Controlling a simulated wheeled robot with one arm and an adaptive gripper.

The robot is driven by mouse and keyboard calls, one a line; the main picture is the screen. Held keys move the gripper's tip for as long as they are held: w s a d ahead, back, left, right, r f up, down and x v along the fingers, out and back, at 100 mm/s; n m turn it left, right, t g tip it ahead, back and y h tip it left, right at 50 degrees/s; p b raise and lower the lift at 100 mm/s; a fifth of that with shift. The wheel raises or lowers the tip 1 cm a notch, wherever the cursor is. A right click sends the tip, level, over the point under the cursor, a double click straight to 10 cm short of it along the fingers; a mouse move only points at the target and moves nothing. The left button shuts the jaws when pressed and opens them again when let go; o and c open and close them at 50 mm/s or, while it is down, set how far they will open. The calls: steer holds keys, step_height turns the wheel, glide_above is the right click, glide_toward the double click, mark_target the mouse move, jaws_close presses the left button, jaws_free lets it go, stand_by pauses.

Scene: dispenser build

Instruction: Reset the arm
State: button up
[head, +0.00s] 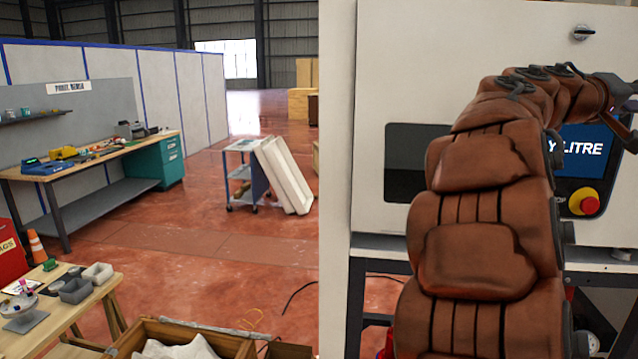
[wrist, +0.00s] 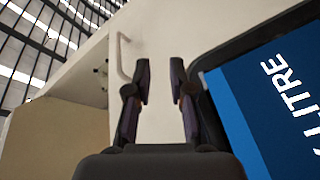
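My arm (head: 480,215), in a padded brown cover, rises in front of the white dispenser machine (head: 420,60) and bends right at the top. My gripper (head: 628,108) is at the right edge of the head view, partly cut off, near the machine's blue screen (head: 585,152). In the wrist view my gripper (wrist: 160,82) has its two dark fingers apart with nothing between them. The blue screen (wrist: 270,100) with white letters is to their right, and a pale handle (wrist: 123,58) is beyond them at left.
A red emergency button (head: 588,203) on a yellow base and a dark knob (head: 582,33) stick out of the machine. At left are a wooden table (head: 75,305) with small bins, a workbench (head: 95,160) and a cart (head: 243,175). Open floor lies between them.

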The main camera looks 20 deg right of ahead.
steer(key=w+a+f+n+t+y, duration=0.1)
steer(key=w+a+f+t+y, duration=0.15)
steer(key=a+f, duration=0.65)
steer(key=w+a+f+n+t+y, duration=0.15)
steer(key=a+f+y, duration=0.25)
steer(key=a+f, duration=0.6)
steer(key=w+a+f+n+t+y, duration=0.1)
steer(key=w+a+f+y, duration=0.35)
steer(key=f, duration=0.75)
steer(key=s+a+f+n+g+y, duration=0.1)
steer(key=s+a+f, duration=0.4)
steer(key=a, duration=0.5)
steer(key=s+a+f+n+g+y, duration=0.1)
steer(key=s+a+f+n+y, duration=0.1)
steer(key=a+f, duration=0.4)
steer(key=s+a+f+n+y+b, duration=0.1)
steer(key=s+a+f, duration=0.5)
steer(key=a, duration=0.9)
steer(key=s+n+y, duration=0.1)
steer(key=y, duration=0.1)
steer(key=shift+s+a+f+n+g+y, duration=0.25)
steer(key=shift+s+f+n+g+y, duration=0.05)
steer(key=shift+f+n+g+y, duration=0.1)
